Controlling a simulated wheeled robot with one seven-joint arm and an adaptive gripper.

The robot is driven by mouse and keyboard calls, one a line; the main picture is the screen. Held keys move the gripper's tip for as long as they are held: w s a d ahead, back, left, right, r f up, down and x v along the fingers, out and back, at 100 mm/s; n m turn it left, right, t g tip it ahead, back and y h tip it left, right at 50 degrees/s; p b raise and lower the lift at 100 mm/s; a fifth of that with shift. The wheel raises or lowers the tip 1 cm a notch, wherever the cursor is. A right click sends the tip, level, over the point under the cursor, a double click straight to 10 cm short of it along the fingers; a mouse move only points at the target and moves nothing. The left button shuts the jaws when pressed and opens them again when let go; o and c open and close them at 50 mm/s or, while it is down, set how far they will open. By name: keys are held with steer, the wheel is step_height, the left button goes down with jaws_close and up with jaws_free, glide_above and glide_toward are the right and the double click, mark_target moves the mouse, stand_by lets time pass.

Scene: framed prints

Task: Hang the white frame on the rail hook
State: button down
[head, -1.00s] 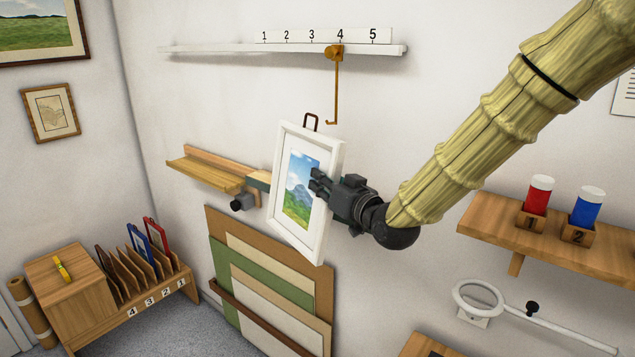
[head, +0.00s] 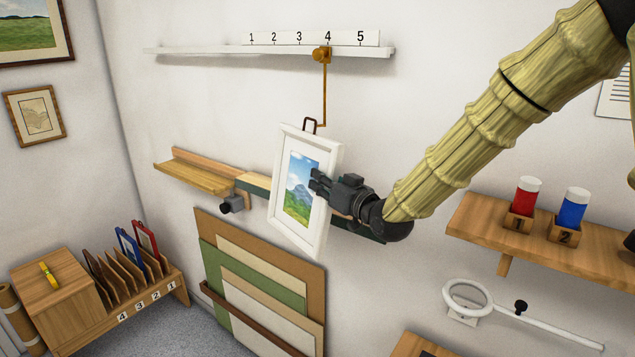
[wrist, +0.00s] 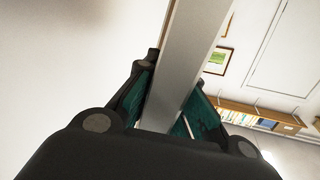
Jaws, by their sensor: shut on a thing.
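The white frame (head: 304,192) holds a landscape print and hangs tilted in my gripper (head: 322,183), in front of the wall. My gripper is shut on its right side bar. In the wrist view the frame's bar (wrist: 185,65) runs between the teal finger pads of my gripper (wrist: 170,115). A dark wire loop (head: 309,125) stands up from the frame's top edge. The brass rail hook (head: 324,90) hangs from the white rail (head: 220,51) below number 4. Its lower tip appears right beside the loop; I cannot tell whether they touch.
A wooden ledge (head: 195,177) with a dark clamp-like part is on the wall behind the frame. Boards (head: 262,285) lean below. A shelf (head: 590,240) with red and blue containers is at right, above a white ring arm (head: 540,325). A slotted rack (head: 90,320) stands at lower left.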

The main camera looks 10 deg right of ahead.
steer(key=shift+w+d+f, duration=0.3)
steer(key=shift+w+d, duration=0.4)
steer(key=shift+w, duration=0.05)
steer(key=shift+w+d+f, duration=0.3)
steer(key=shift+w+d, duration=0.4)
steer(key=shift+w, duration=0.15)
steer(key=c, duration=1.4)
jaws_free()
steer(key=shift+c, duration=0.2)
steer(key=shift+f, duration=0.15)
